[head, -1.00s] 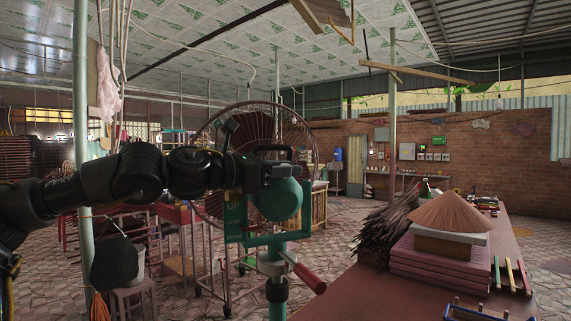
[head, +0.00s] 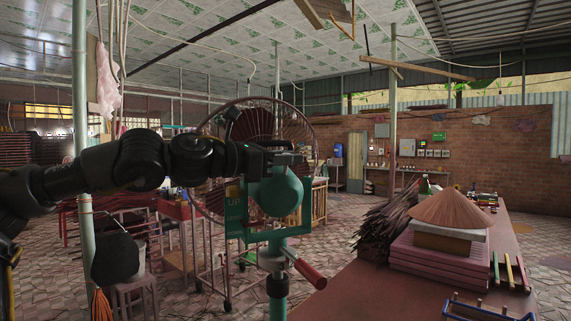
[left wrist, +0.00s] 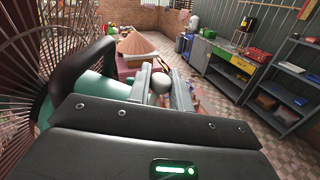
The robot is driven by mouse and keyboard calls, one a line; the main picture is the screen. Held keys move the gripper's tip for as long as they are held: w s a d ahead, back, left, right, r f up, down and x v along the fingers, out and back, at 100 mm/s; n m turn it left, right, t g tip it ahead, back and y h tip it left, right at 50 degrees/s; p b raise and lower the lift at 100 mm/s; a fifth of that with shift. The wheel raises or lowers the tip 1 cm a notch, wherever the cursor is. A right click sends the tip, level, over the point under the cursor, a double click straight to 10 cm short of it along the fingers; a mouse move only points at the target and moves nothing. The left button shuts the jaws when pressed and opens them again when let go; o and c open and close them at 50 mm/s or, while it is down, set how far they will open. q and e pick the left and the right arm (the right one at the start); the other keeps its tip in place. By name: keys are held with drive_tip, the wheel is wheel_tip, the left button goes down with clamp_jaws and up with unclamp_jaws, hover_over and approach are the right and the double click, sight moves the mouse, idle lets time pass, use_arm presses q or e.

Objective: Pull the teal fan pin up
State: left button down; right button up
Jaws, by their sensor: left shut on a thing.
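The teal fan has a round teal motor housing (head: 283,196) in a teal bracket on a post, with a brown wire cage (head: 255,115) behind it. In the left wrist view the teal housing (left wrist: 92,92) is at the left. My left gripper (head: 284,157) is at the top of the housing. In the left wrist view its two pale fingers (left wrist: 163,92) are shut on the pin, whose round grey knob (left wrist: 162,84) shows between them. The pin's lower part is hidden. My right gripper is not in view.
A red-handled lever (head: 308,272) sticks out from the fan post. A table (head: 350,290) at the right bears pink stacked blocks, a conical hat (head: 452,210) and bundled sticks. A pale green pole (head: 81,150) stands at the left.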

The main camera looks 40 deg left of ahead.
use_arm(q)
drive_tip(key=c, duration=1.6)
unclamp_jaws()
drive_tip(key=shift+r, duration=0.25)
drive_tip(key=shift+s, duration=0.15)
